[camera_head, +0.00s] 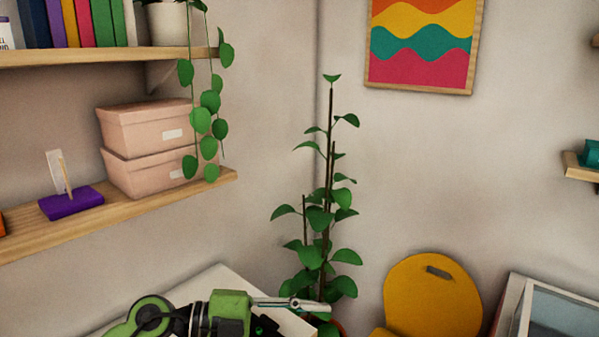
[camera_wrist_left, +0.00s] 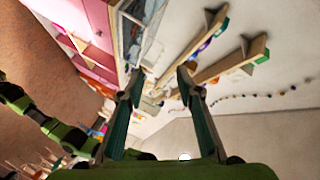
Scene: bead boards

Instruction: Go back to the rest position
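My left arm comes in low at the left of the head view, and its gripper (camera_head: 300,305) points to the right above a white surface. In the left wrist view the two fingers of my left gripper (camera_wrist_left: 160,80) stand apart with nothing held between them. Behind the fingers is a tilted view of the room. My right gripper does not show clearly in either view. A green and black arm part of mine shows at the left of the wrist view.
A white tabletop (camera_head: 215,278) lies under my left arm. A tall potted plant (camera_head: 320,215) stands just behind the gripper. A yellow chair (camera_head: 432,295) is to the right. Wall shelves at the left hold pink boxes (camera_head: 150,132), a purple block (camera_head: 70,202) and books.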

